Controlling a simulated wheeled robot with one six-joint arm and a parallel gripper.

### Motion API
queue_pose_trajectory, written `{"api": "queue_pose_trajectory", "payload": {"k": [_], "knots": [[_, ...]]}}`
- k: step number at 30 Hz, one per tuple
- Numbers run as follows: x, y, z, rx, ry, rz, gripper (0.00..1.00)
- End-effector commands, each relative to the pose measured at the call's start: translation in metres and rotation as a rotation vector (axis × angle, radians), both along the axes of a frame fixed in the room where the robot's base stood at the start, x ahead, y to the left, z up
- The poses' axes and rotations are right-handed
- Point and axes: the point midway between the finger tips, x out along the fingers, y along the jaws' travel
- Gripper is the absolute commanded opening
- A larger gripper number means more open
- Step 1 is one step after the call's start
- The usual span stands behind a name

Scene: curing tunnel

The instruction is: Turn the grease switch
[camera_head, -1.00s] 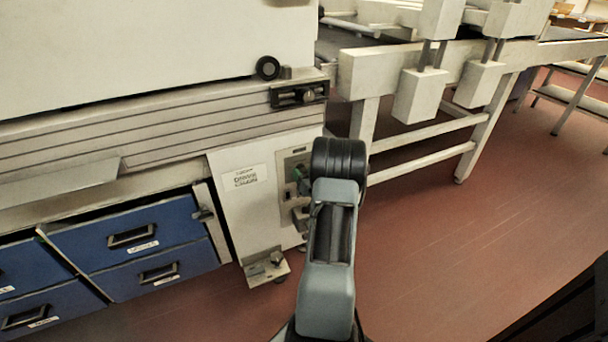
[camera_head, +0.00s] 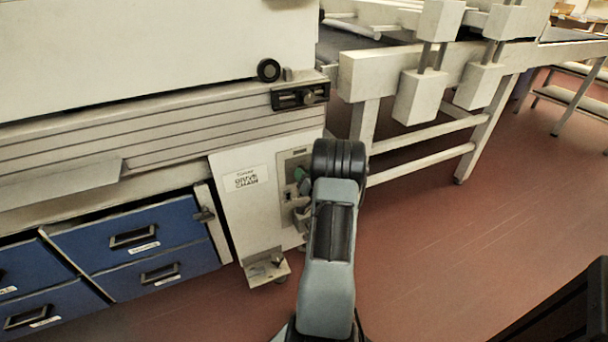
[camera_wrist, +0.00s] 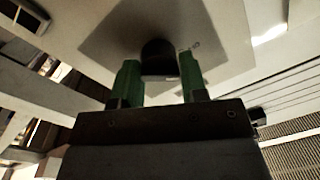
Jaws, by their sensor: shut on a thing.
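The grease switch is a dark rounded knob (camera_wrist: 158,52) on a grey plate in the wrist view. My gripper (camera_wrist: 159,66) has one green finger on each side of the knob and is shut on it. Any marking on the knob is too dark to read. In the head view the switch plate (camera_head: 294,160) is on the front of a cream machine panel, and my arm hides much of it. A green part of my gripper (camera_head: 301,181) shows beside my arm, at the plate. The knob itself is hidden there.
A white label (camera_head: 246,180) is on the panel left of the plate. Blue drawers (camera_head: 131,235) are at lower left. A black latch (camera_head: 299,96) is above, and a cream conveyor frame (camera_head: 365,75) stands at right.

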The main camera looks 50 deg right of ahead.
Motion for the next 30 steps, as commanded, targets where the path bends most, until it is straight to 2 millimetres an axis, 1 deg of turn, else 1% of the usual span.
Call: {"api": "queue_pose_trajectory", "payload": {"k": [30], "knots": [[-0.0007, -0.0002, -0.0012, 0.888, -0.359, -0.005, 0.16]]}}
